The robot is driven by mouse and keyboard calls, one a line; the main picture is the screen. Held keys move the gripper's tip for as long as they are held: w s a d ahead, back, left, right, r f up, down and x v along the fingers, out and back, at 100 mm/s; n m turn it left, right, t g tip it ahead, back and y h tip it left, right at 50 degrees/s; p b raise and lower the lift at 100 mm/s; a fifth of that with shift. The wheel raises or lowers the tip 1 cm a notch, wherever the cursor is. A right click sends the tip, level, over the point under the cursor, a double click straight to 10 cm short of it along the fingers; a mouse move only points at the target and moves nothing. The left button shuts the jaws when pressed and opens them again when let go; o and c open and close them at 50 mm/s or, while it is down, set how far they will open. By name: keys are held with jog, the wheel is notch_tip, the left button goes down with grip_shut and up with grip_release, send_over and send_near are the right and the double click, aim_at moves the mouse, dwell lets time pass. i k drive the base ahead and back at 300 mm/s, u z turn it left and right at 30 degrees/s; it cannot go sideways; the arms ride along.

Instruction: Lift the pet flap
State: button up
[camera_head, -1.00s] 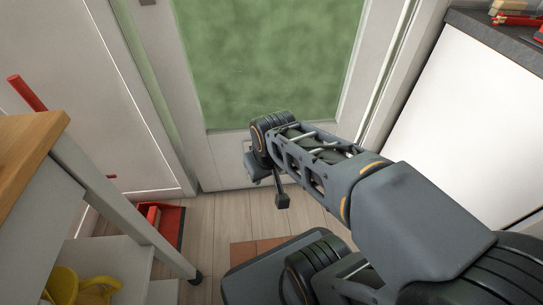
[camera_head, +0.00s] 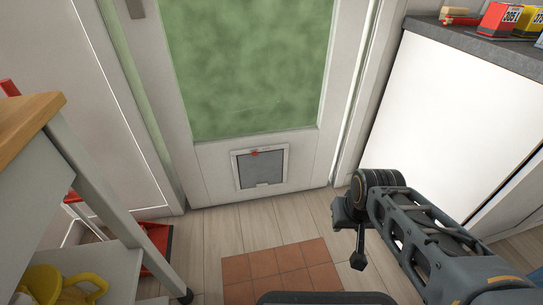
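The pet flap (camera_head: 261,171) is a grey panel in a white frame, set low in the white door (camera_head: 210,172). It hangs down flat in its frame, with a small red part at its top edge and a light tab at its bottom edge. My gripper (camera_head: 357,261) is to the right of the flap in the picture, over the floor and apart from the door. Its fingers are small and dark here, and I cannot tell whether they are open. Nothing shows held in it. The flap is in full view.
A white cabinet (camera_head: 455,125) with a slate top is at right. Terracotta tiles (camera_head: 280,270) and clear floor lie before the door.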

aim_at(264, 169)
jog(key=z, duration=0.15)
jog(key=i, duration=0.65)
jog(key=u, duration=0.65)
jog(key=i, duration=0.45)
jog(key=u, duration=0.45)
